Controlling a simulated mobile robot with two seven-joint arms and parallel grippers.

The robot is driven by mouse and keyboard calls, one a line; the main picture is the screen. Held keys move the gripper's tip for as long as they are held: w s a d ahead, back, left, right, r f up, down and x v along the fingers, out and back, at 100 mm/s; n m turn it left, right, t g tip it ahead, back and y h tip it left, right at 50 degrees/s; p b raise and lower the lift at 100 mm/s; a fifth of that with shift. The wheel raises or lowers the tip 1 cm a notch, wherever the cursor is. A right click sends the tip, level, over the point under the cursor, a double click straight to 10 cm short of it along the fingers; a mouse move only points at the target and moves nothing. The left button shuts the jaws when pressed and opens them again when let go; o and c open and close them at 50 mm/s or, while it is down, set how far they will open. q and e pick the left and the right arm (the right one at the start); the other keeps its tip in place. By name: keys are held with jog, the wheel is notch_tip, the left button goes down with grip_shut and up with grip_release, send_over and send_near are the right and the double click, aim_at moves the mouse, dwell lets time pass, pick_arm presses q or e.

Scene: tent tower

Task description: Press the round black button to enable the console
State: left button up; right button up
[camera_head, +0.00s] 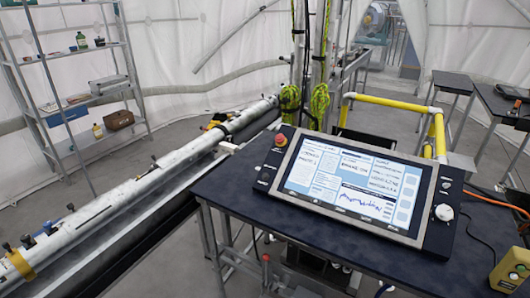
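The console (428,247) is a dark slanted panel on a table, with a large lit screen (345,187) showing text panels and a graph. A red round knob (281,140) sits at its upper left corner. Small dark controls (264,176) are on its left edge. On its right edge are a pale round knob (444,212) and small controls (446,185) above it. Which of the small controls is the round black button is too small to tell. Neither of my grippers is in view.
The dark table (225,185) carries the console. A long white pipe assembly (130,195) runs along the left. A yellow box (510,271) with an orange cable is at the lower right. Yellow rails (390,102) stand behind the console. Metal shelves (75,95) stand at the far left.

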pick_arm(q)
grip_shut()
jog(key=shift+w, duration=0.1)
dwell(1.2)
